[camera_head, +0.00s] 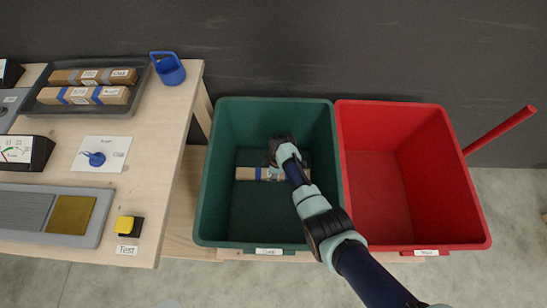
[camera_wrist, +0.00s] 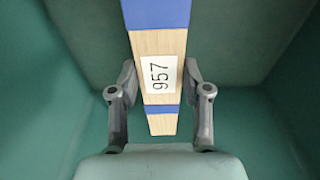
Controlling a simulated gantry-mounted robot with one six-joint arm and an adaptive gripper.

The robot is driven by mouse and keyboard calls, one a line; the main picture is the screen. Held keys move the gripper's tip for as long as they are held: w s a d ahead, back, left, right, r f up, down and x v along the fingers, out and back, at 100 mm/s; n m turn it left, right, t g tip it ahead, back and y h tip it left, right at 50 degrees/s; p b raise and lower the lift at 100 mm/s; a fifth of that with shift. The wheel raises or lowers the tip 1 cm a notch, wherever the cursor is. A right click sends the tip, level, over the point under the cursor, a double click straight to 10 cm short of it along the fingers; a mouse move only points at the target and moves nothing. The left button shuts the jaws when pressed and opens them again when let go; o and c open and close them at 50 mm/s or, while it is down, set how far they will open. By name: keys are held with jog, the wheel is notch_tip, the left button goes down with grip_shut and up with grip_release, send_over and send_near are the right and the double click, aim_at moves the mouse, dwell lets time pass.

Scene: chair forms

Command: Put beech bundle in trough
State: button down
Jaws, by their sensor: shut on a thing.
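A pale wooden bundle (camera_head: 245,174) with blue bands lies low inside the green bin, roughly level across the picture. In the wrist view the bundle (camera_wrist: 150,45) shows blue bands and a white label reading 957. My gripper (camera_head: 280,168) reaches down into the green bin (camera_head: 216,190) and is shut on this bundle, with one finger on each side in the wrist view (camera_wrist: 160,72). Whether the bundle touches the bin floor cannot be told. A dark, shallow, trough-like tray (camera_head: 42,107) on the table at upper left holds two more wooden bundles, one with blue bands and one with grey.
A red bin (camera_head: 375,190) stands against the green bin's right side, with a red pole beyond. The pale table (camera_head: 150,150) at left bears a blue cup (camera_head: 170,72), a dial meter (camera_head: 22,152), a yellow button (camera_head: 125,224) and a grey plate fixture. The green bin's walls surround my gripper.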

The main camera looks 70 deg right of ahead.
notch_tip(320, 180, up, 8)
jog(key=p, duration=0.3)
jog(key=shift+r, duration=0.2)
